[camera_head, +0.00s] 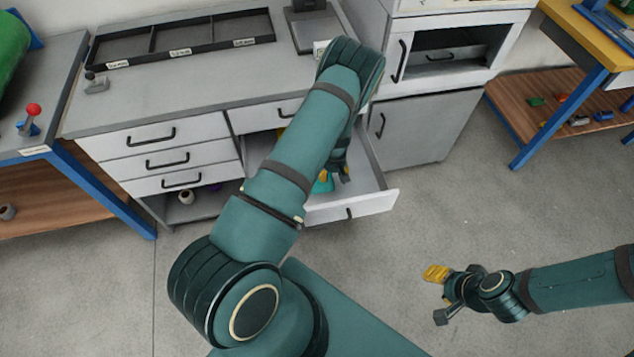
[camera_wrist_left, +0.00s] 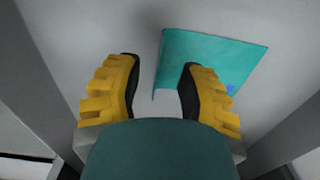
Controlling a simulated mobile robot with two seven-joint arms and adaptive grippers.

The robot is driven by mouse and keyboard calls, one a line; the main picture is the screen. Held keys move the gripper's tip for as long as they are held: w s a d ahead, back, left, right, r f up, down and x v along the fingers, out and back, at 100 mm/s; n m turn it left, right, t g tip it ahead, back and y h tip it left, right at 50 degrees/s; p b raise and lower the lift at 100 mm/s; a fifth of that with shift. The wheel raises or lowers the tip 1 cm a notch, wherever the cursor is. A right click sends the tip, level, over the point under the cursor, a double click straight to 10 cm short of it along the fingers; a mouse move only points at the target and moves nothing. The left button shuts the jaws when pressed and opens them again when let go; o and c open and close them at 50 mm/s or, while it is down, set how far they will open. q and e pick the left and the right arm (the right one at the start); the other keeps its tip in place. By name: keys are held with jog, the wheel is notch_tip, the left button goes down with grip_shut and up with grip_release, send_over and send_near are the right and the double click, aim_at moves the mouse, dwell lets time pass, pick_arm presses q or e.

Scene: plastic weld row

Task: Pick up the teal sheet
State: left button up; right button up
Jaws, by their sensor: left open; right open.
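The teal sheet (camera_wrist_left: 213,60) lies in the open drawer, with its left edge between the fingers of my left gripper (camera_wrist_left: 160,85) in the left wrist view. The gripper is open. The sheet extends to the right past the right finger, and a small blue patch shows near its right edge. In the head view the sheet (camera_head: 322,183) is mostly hidden behind my left arm and gripper (camera_head: 337,177). My right gripper (camera_head: 438,295) is open and empty, above the floor at the right.
The open drawer (camera_head: 375,202) has raised walls around my left gripper. The grey bench (camera_head: 200,90) carries a black divided tray (camera_head: 180,42). A cabinet (camera_head: 430,125) stands to the right of the drawer. The floor (camera_head: 500,200) at the right is clear.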

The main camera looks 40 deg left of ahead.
aim_at(332, 178)
pick_arm(q)
notch_tip(332, 178, down, 3)
jog(key=shift+f+b, duration=0.1)
jog(key=shift+b, duration=0.2)
grip_shut()
